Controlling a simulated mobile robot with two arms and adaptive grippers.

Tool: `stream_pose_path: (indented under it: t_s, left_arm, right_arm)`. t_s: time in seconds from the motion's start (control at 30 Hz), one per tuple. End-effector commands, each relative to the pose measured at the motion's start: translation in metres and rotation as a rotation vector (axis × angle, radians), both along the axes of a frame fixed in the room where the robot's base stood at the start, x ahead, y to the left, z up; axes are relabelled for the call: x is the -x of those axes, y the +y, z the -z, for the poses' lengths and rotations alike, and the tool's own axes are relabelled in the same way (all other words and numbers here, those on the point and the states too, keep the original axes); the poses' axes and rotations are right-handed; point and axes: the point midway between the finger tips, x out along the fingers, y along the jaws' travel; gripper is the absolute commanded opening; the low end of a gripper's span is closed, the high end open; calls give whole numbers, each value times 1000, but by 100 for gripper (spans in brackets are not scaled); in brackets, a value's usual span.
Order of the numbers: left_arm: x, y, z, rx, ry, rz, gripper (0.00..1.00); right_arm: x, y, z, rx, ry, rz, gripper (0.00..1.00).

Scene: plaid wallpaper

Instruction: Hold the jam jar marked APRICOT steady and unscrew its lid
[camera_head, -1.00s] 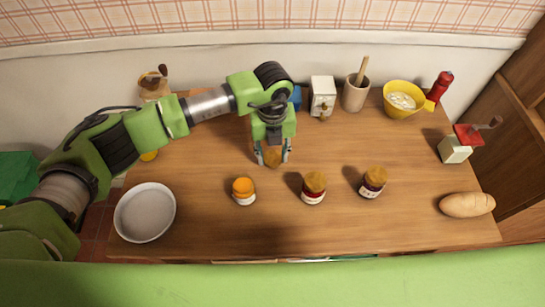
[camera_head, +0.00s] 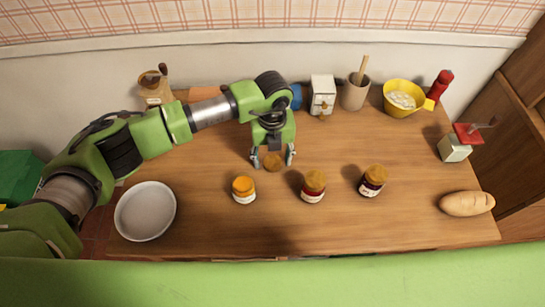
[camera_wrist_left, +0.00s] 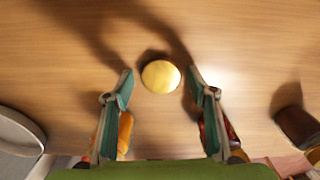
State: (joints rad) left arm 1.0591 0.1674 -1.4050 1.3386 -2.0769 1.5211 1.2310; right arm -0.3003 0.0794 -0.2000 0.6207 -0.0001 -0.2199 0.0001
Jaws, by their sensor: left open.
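A round golden lid-like disc (camera_head: 273,162) lies on the table between the fingers of my left gripper (camera_head: 273,158). In the left wrist view the disc (camera_wrist_left: 160,76) sits just beyond the open fingertips (camera_wrist_left: 161,82), with a gap on both sides. A jar with orange contents (camera_head: 244,190) stands upright at the front left of the gripper; its top looks orange, unlike the golden-brown lids on the red jar (camera_head: 313,188) and the dark jar (camera_head: 373,182). The label lettering is too small to read. My right gripper is out of view.
A white plate (camera_head: 145,211) is at the left front and a bread loaf (camera_head: 467,204) at the right. A yellow bowl (camera_head: 403,98), a utensil crock (camera_head: 355,94) and a white box-like item (camera_head: 322,95) stand along the back. The table's front middle is clear.

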Motion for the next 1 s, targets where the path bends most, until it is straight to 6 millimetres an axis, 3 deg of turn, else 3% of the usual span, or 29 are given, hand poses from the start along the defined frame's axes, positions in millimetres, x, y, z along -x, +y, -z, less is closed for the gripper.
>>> stream_pose_path:
  t_s: [0.6, 1.0]
  left_arm:
    - [-1, 0, -109, 1, -3, 0, 52]
    - [0, 0, -122, 0, 0, 0, 52]
  right_arm:
    - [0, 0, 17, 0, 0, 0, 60]
    - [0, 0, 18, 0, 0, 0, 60]
